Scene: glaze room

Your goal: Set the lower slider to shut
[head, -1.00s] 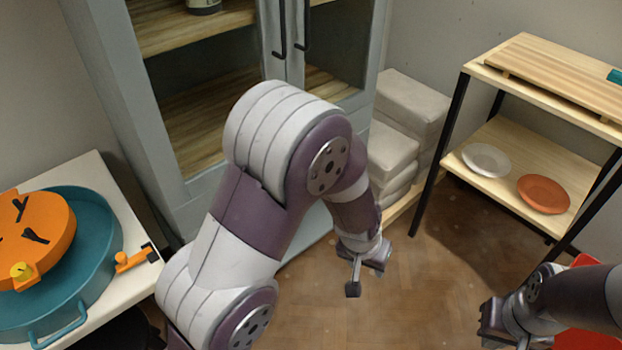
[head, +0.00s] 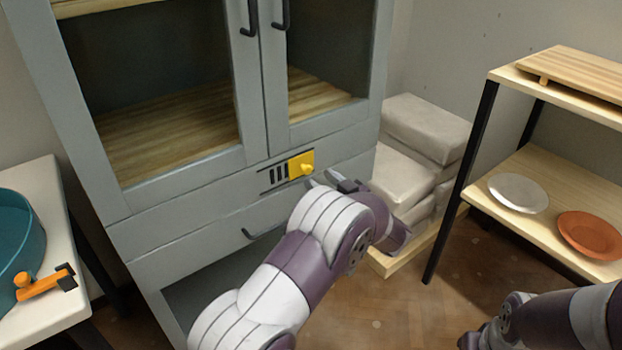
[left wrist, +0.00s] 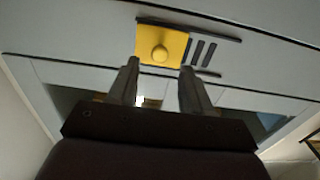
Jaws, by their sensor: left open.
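A yellow slider (head: 301,165) with a round knob sits in a dark track on the grey cabinet's upper drawer front. Dark vertical slots show to its left in the head view; the slider is at the right part of the track. It is the only slider I see. In the left wrist view the slider (left wrist: 160,42) appears turned over, with the slots on its right. My left gripper (head: 328,180) is open and empty just in front of and below the knob; its fingertips (left wrist: 160,68) lie either side of the knob's line. My right gripper (head: 472,338) is at the bottom edge; its jaws are unclear.
The grey cabinet (head: 175,205) has glass doors above and an open space below. A drawer handle (head: 262,232) is under the slider. Pale stacked bags (head: 425,130) and a shelf with plates (head: 518,192) stand right. A table with a teal tub (head: 22,240) stands left.

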